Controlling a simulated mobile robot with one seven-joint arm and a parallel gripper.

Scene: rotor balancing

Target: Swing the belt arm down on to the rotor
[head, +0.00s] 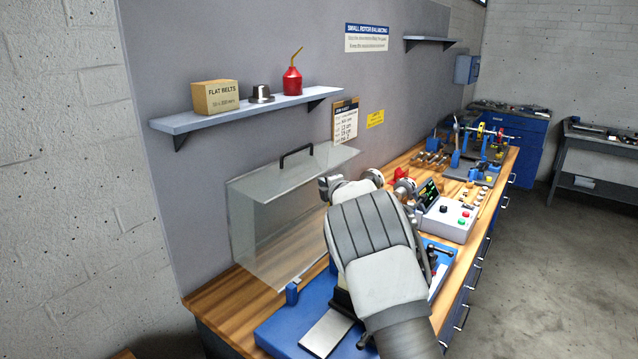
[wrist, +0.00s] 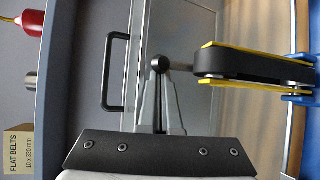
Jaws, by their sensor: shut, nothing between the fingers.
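In the wrist view the belt arm (wrist: 245,66) is a black bar with yellow belt along its edges. A thin rod runs from its left end to a round black knob (wrist: 160,64). My gripper (wrist: 158,100) is shut and empty, its fingertips close to the knob; I cannot tell whether they touch. In the head view my own arm covers the gripper, the belt arm and most of the machine on its blue base (head: 283,329). I cannot make out the rotor in either view.
The clear guard (head: 285,215) with a black handle (head: 296,156) stands against the back panel, left of my arm. A control box (head: 447,219) stands to the right on the wooden bench. A shelf (head: 240,115) with a belt box (head: 215,97) and red oil can (head: 292,80) hangs above.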

